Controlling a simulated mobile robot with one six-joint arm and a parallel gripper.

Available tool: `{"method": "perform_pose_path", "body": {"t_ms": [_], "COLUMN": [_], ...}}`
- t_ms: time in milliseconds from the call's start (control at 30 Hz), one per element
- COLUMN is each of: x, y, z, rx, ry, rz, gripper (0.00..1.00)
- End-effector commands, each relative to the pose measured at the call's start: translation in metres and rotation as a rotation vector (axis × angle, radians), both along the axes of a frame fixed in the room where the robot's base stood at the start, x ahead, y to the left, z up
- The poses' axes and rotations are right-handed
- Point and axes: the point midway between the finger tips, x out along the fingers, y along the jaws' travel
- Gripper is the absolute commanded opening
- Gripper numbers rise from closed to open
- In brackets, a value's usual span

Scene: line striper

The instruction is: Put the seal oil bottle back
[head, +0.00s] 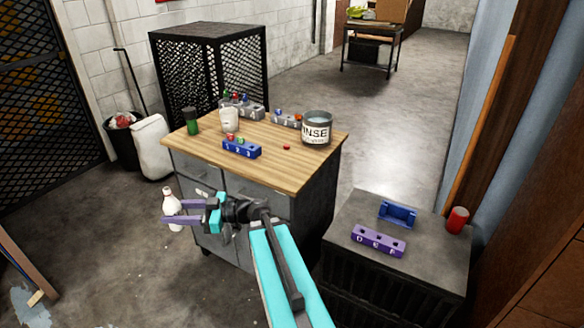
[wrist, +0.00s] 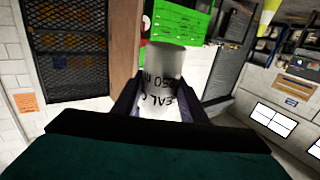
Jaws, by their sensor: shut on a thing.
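The seal oil bottle (head: 169,203) is white with a narrow neck. It is held upright in my gripper (head: 184,213), in front of the left side of the wooden-topped cabinet and clear of it. The purple fingers are shut on the bottle. In the wrist view the bottle (wrist: 165,80) fills the middle, with black letters partly reading "SEAL O", and a finger shows on each side of it. The lower letters and part of its body are hidden by the gripper.
The wooden-topped cabinet (head: 290,175) carries a blue rack (head: 241,148), grey racks, a white cup (head: 229,120), a green-black container (head: 191,121) and a RINSE tin (head: 317,128). A dark side cabinet (head: 340,230) holds a purple rack (head: 378,240), blue holder (head: 397,213) and red can (head: 457,220).

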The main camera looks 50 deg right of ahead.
Motion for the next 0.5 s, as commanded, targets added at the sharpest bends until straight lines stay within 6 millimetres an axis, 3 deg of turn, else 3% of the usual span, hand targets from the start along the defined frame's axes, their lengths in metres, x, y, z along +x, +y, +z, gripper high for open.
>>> {"method": "perform_pose_path", "body": {"t_ms": [100,500], "x": [-0.003,-0.029], "y": [-0.041,-0.168], "z": [0.004,0.018], "rx": [0.001,0.000], "ry": [0.000,0.001], "rz": [-0.071,-0.297], "gripper": [0.12,0.12]}}
